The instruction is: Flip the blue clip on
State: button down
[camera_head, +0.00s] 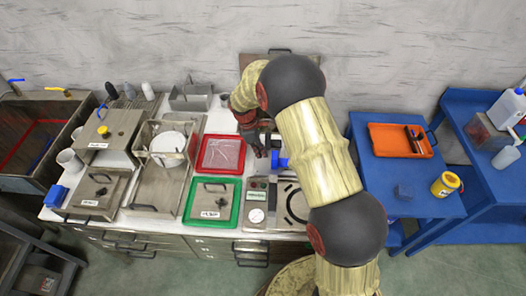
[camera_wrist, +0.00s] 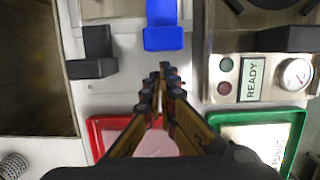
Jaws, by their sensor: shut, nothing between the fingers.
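The blue clip (camera_head: 281,162) shows in the head view as a small blue piece beside my forearm, on the worktop right of the red tray. In the wrist view the blue clip (camera_wrist: 163,35) is at the top centre, a bright blue block with a narrower blue part above it. My gripper (camera_wrist: 161,78) is shut with nothing between its fingers. Its tips lie just below the clip in the wrist view, with a visible gap in the picture; the depth is hard to judge. In the head view my gripper (camera_head: 262,150) is partly hidden by my arm.
A panel reading READY (camera_wrist: 250,80) with a gauge (camera_wrist: 295,74) is right of the fingers. A black bracket (camera_wrist: 95,55) stands left of the clip.

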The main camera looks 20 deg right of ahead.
jog(key=w+a+r+p, duration=0.2)
jog(key=a+r, duration=0.2)
jog(key=r, duration=0.5)
jog(key=shift+a+r, duration=0.3)
jog(key=shift+a, duration=0.1)
